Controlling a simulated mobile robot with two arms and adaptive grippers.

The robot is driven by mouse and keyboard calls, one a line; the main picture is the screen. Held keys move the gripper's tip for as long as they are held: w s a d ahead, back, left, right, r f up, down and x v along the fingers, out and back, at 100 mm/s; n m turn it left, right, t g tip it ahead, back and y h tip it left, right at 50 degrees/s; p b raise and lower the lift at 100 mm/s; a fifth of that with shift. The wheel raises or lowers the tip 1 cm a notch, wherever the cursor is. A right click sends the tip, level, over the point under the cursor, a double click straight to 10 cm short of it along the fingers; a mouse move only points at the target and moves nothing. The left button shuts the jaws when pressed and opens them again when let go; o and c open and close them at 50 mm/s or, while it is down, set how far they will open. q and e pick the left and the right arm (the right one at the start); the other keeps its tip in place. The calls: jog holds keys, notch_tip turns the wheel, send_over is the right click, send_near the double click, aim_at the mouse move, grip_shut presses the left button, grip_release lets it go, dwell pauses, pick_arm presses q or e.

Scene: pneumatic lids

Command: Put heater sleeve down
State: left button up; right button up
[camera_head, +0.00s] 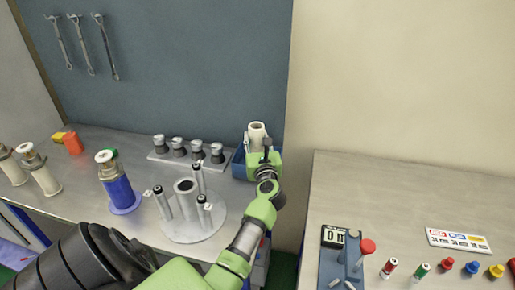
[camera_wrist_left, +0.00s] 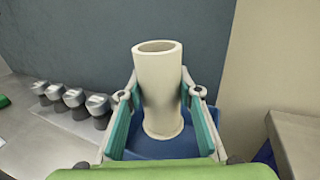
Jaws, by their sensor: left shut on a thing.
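The heater sleeve (camera_head: 257,130) is a cream, hollow, upright cylinder at the back right corner of the left bench. It also shows large in the left wrist view (camera_wrist_left: 160,85), its open top facing up. My left gripper (camera_head: 265,157) is shut on it, with a teal-padded finger on each side. The sleeve's lower end stands in or just over a blue bin (camera_head: 238,165); whether it touches the bin's floor I cannot tell. My right gripper is not in view.
A rack of several grey-capped pieces (camera_head: 188,152) stands left of the bin. A round plate with cylinders (camera_head: 190,230) and a blue cylinder (camera_head: 117,190) stand nearer. Wrenches (camera_head: 82,45) hang on the wall. The right bench (camera_head: 420,190) is clear toward the back.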

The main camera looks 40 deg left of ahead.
aim_at(257, 148)
pick_arm(q)
jog(key=shift+w+f, duration=0.2)
jog(key=shift+w+a+f, duration=0.1)
jog(key=shift+w+f, duration=0.05)
jog(key=shift+f, duration=1.6)
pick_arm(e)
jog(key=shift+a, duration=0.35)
pick_arm(q)
jog(key=shift+f+b, duration=0.6)
jog(key=shift+b, duration=0.05)
jog(key=o, duration=1.1)
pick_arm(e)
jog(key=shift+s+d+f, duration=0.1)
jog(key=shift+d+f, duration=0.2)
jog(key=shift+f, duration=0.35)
pick_arm(q)
jog(key=shift+o, duration=0.2)
jog(key=shift+r, duration=0.2)
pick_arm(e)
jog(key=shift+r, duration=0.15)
